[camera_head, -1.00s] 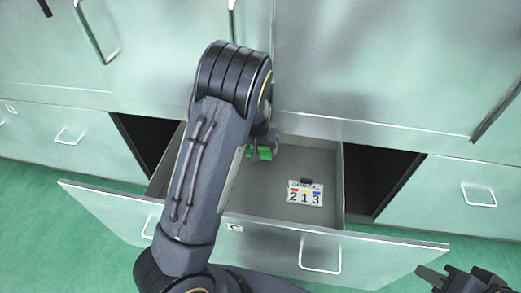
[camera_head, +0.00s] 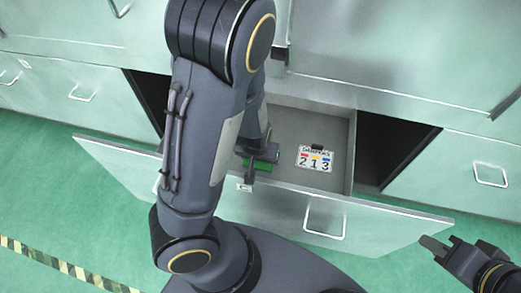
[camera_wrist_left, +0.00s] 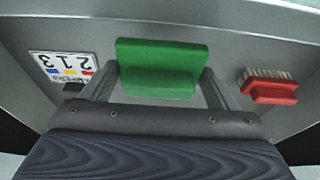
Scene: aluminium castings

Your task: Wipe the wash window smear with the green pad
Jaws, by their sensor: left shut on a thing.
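The green pad (camera_head: 260,164) shows in the head view over the front part of the open drawer, close to its front panel. My left gripper (camera_head: 259,154) is shut on it; the arm hides part of the drawer. In the left wrist view the green pad (camera_wrist_left: 158,66) sits between the two fingers of the left gripper (camera_wrist_left: 158,85). Whether the pad touches the drawer floor is hard to tell. My right gripper (camera_head: 446,246) is at the lower right of the head view, empty, with its fingers apart. I cannot make out a smear in either view.
The open drawer (camera_head: 335,118) holds a card marked 213 (camera_head: 314,158) and, in the left wrist view, a red brush (camera_wrist_left: 272,92). The drawer's front panel (camera_head: 375,222) juts out. Pale green cabinets stand behind. A striped line (camera_head: 62,266) marks the green floor.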

